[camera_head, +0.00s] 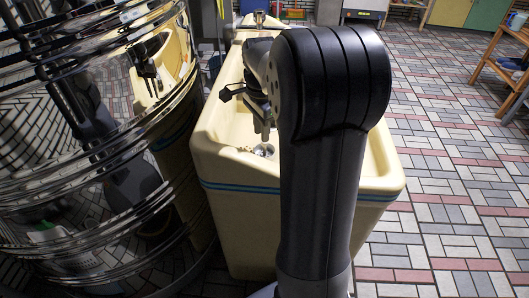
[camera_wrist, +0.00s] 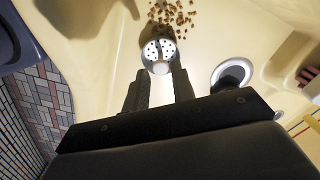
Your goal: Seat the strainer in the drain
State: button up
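The strainer (camera_wrist: 158,55) is a small pale metal cup with dark holes, at the upper middle of the wrist view. My gripper (camera_wrist: 160,74) has its two dark fingers on either side of the strainer's near edge. The fingertips appear to touch it and hold it between them. The drain (camera_wrist: 232,74) is a round opening with a pale ring and dark inside, to the right of the strainer and apart from it. In the head view my gripper (camera_head: 262,128) is over the cream sink basin, partly hidden by my arm.
The cream sink (camera_head: 235,180) has raised walls around the basin. Brown crumbs (camera_wrist: 172,16) lie on the basin floor beyond the strainer. A large shiny ribbed metal object (camera_head: 110,200) stands close on the left. Tiled floor (camera_head: 450,170) is open on the right.

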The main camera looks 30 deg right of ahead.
aim_at(265, 148)
jog(key=f, duration=0.2)
jog(key=d+f+b, duration=0.1)
jog(key=f, duration=0.1)
jog(key=shift+s+f, duration=0.1)
jog(key=shift+f, duration=0.15)
jog(key=shift+a+f, duration=0.1)
jog(key=shift+f, duration=0.35)
jog(key=shift+c, duration=0.6)
grip_shut()
